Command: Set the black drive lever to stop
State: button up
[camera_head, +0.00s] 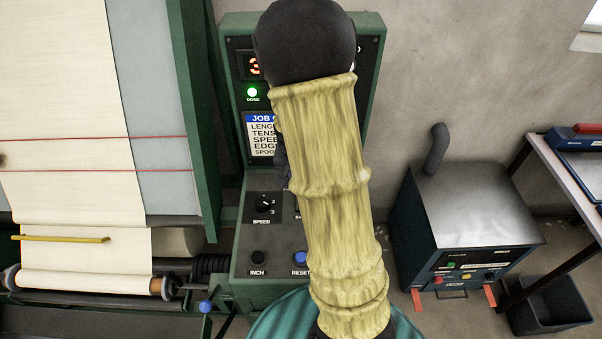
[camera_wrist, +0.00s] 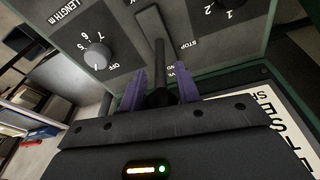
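In the camera_wrist view the black drive lever (camera_wrist: 159,56) stands on the grey panel face, with a flat-ended bar at its top. The word STOP is printed to the right of the lever. My gripper (camera_wrist: 160,84) has its two purple fingers on either side of the lever's shaft, with a visible gap at each side. The fingers look open, and I cannot tell whether either touches the lever. In the camera_head view my yellow-sleeved arm covers the lever and gripper.
A knob (camera_wrist: 97,54) with numbers and OFF sits left of the lever. In the camera_head view the green control panel (camera_head: 231,100) shows a lit green DONE lamp (camera_head: 252,92), a speed knob (camera_head: 264,204), an INCH button (camera_head: 258,257) and a blue RESET button (camera_head: 300,257).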

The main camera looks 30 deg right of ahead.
jog(key=shift+o, duration=1.2)
jog(key=shift+r, duration=0.1)
jog(key=shift+a+r, duration=0.1)
jog(key=shift+r, duration=0.15)
jog(key=b+v, duration=0.1)
jog(key=v, duration=1.5)
jog(key=shift+r, duration=0.3)
jog(key=shift+s, duration=0.2)
